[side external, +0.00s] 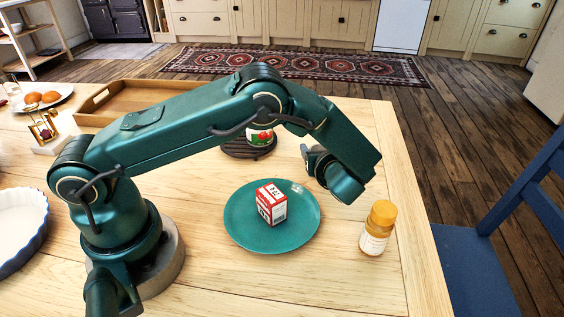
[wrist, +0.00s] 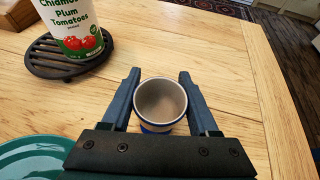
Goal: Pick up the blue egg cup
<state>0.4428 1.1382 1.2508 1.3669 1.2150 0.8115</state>
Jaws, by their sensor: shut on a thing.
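The blue egg cup (wrist: 160,103) is between my gripper's fingers in the wrist view. It is upright, its open, pale inside faces the camera, and a strip of blue shows on its near outer side. My gripper (wrist: 159,77) is shut on it, one finger on each side. In the side external view my gripper (side external: 312,160) is low over the table, right of the plate and behind it; my wrist hides most of the fingers and the cup there. I cannot tell whether the cup touches the table.
A teal plate (side external: 240,229) holding a red-and-white box (side external: 271,205) is close by. A tomato can (wrist: 72,22) stands on a dark trivet (wrist: 45,62). An orange-capped jar (side external: 376,230) stands near the table's right edge. A wooden tray (side external: 95,104) is farther left.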

